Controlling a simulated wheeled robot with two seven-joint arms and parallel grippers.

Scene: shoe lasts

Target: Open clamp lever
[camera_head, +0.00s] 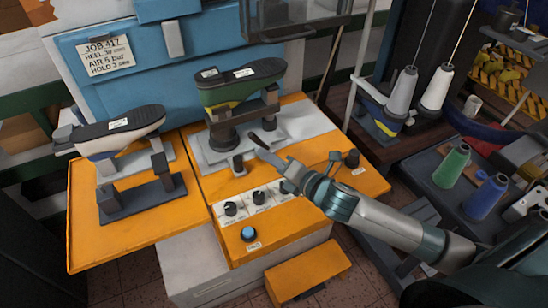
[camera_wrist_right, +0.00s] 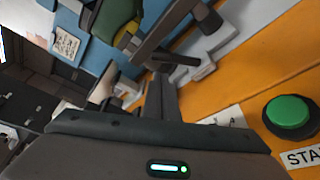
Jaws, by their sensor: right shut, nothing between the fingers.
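My right gripper (camera_head: 264,147) is over the orange machine bed, in front of the clamp fixture (camera_head: 227,132) that carries a green shoe last (camera_head: 240,85) with a dark sole. Its fingers are shut and empty; they also show in the wrist view (camera_wrist_right: 160,95). In the wrist view a short dark bar (camera_wrist_right: 176,60), possibly the clamp lever, lies just beyond the fingertips. I cannot tell whether they touch. A small dark post (camera_head: 237,163) stands at the fixture's front left. My left gripper is not in view.
A second last (camera_head: 120,130) rests on a stand at left. The control panel has black knobs (camera_head: 231,209) and a blue button (camera_head: 249,233). A green button (camera_wrist_right: 290,115) is close to my right wrist. Thread cones (camera_head: 402,92) stand at right.

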